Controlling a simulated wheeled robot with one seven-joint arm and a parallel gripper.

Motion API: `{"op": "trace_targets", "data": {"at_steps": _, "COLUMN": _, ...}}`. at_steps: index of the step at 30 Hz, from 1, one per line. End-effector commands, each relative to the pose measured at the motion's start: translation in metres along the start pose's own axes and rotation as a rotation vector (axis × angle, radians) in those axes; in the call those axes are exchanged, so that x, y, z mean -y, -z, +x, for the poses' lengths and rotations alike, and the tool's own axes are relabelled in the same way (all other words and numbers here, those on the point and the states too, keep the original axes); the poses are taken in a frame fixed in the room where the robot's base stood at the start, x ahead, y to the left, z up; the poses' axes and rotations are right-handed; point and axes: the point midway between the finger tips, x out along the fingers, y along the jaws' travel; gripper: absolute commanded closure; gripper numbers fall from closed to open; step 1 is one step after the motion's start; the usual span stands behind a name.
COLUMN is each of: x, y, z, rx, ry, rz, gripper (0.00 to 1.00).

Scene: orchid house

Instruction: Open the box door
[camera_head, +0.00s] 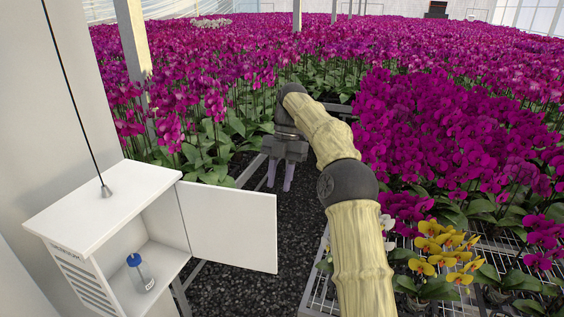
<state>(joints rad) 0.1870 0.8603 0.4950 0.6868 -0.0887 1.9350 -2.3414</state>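A white box (103,207) is mounted at the left, beside a pale wall. Its white door (229,226) is swung wide open, pointing out to the right from the box's right edge. The inside of the box is in view, and a small bottle with a blue cap (139,272) stands on its floor, slightly tilted in the picture. My gripper (279,186) points down above and to the right of the door. It appears apart from the door and empty. Its two pale purple fingers show a narrow gap between them.
Dense purple orchids (430,120) fill the benches behind and to the right. Yellow orchids (440,258) stand on a wire bench (322,285) at the lower right. A dark gravel floor (240,292) lies between box and bench. A white post (134,45) rises behind the box.

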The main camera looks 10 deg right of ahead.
Motion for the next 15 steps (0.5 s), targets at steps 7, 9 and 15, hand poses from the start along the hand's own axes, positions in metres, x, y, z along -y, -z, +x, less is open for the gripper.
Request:
{"op": "trace_targets", "data": {"at_steps": 7, "x": 0.000, "y": 0.002, "z": -0.029, "rx": 0.000, "ry": 0.000, "rz": 0.001, "gripper": 0.69}}
{"op": "trace_targets", "data": {"at_steps": 9, "x": 0.000, "y": 0.002, "z": -0.033, "rx": 0.000, "ry": 0.000, "rz": 0.001, "gripper": 0.69}}
{"op": "trace_targets", "data": {"at_steps": 15, "x": 0.000, "y": 0.001, "z": -0.039, "rx": 0.000, "ry": -0.001, "rz": 0.000, "gripper": 0.69}}
